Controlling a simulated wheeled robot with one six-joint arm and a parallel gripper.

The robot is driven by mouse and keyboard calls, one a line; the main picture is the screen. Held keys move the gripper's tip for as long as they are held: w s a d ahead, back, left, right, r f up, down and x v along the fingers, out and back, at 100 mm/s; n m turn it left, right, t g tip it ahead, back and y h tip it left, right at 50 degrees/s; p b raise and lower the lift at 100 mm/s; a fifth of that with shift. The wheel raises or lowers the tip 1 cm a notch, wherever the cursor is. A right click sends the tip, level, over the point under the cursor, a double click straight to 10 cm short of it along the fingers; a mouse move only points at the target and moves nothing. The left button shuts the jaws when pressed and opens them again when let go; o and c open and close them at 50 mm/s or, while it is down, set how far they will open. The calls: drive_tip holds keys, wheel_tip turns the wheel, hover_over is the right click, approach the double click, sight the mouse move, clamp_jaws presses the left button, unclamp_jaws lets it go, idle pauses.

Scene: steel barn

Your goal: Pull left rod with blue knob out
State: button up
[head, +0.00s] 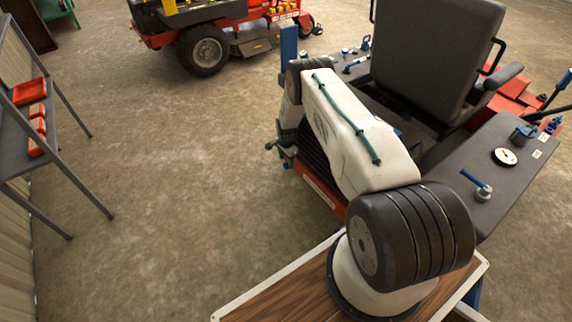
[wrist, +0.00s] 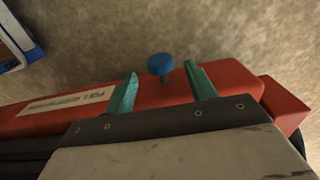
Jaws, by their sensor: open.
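A round blue knob (wrist: 160,64) on a short rod stands out from the red machine body (wrist: 235,82) in the wrist view. My gripper (wrist: 160,72) is open, with one green finger on each side of the knob and a gap to each. Nothing is held. How far the fingertips reach along the rod is hard to tell. In the head view my gripper (head: 284,151) is small, at the left side of the red mower body (head: 319,192); my arm hides much of this area, and I cannot clearly make out the knob there.
The mower's black seat (head: 435,60) and grey side panel (head: 500,160) with a blue-handled lever (head: 476,182) stand right of my arm. Another red mower (head: 205,50) is behind. A grey rack (head: 30,125) with red items stands left. The concrete floor between is clear.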

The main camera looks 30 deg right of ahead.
sight(286, 163)
drive_tip(key=shift+f, duration=1.55)
